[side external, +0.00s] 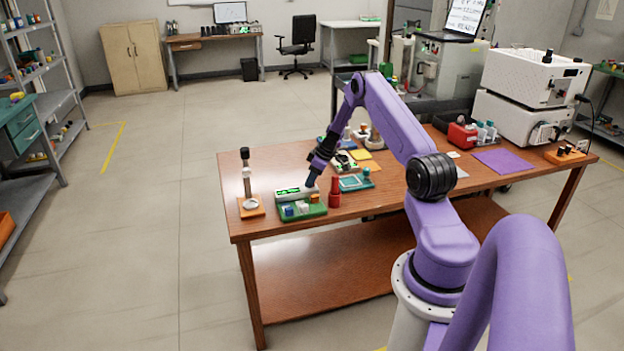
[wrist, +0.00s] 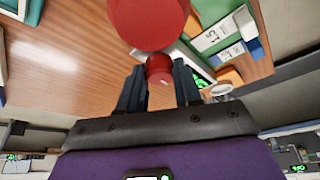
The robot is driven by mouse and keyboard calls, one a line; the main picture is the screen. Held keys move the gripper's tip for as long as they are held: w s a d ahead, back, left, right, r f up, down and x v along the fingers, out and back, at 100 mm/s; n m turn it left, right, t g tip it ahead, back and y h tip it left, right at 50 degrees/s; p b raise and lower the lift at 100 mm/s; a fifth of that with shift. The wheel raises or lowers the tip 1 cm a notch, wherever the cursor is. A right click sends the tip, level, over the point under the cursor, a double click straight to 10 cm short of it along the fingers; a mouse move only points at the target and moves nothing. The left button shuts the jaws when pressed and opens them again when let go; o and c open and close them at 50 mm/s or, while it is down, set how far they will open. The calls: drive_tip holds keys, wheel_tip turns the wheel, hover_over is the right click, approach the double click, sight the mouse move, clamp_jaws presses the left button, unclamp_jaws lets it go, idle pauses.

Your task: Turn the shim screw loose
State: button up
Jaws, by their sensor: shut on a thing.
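My gripper (side external: 312,181) points down over the front left part of the table, close to a white device with a green display (side external: 295,192). In the wrist view, my gripper's two dark fingers (wrist: 159,86) stand on either side of a small red knob (wrist: 158,68). The gripper is shut on this knob. A larger red disc (wrist: 148,22) shows just above the knob, and I cannot tell whether they are one piece. I cannot make out for certain which part is the shim screw. A red post (side external: 335,192) stands just right of the gripper in the side view.
A green tray with small blocks (side external: 303,211) lies in front of the device. A stand on an orange base (side external: 250,207) is at the left. A teal frame (side external: 356,182) lies to the right, with bare table in front. White instruments (side external: 530,90) stand at far right.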

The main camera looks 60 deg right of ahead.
drive_tip(key=shift+n, duration=0.7)
drive_tip(key=shift+y, duration=0.3)
drive_tip(key=o, duration=1)
drive_tip(key=shift+o, duration=0.2)
drive_tip(key=v, duration=1.7)
drive_tip(key=shift+r, duration=0.3)
drive_tip(key=shift+w+d, duration=0.15)
